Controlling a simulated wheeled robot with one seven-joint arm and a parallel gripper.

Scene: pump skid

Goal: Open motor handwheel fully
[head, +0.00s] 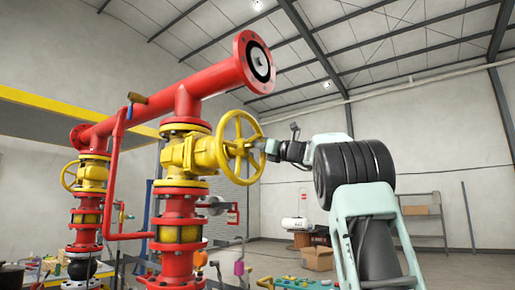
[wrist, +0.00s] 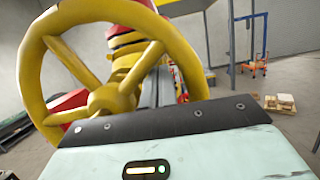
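A yellow spoked handwheel (head: 228,149) sits on the yellow valve body of the nearer red riser in the head view. It fills the left half of the wrist view (wrist: 35,70), with its hub and spokes in sight. My gripper (head: 271,148) is at the right side of this wheel's rim, very close to it or touching it. The wrist view shows my gripper's housing across the bottom, covering the lower rim. No label marks this wheel as the motor one.
A second yellow handwheel (head: 66,176) is on the farther riser at the left. A red pipe with an open flange (head: 256,62) runs above the nearer valve.

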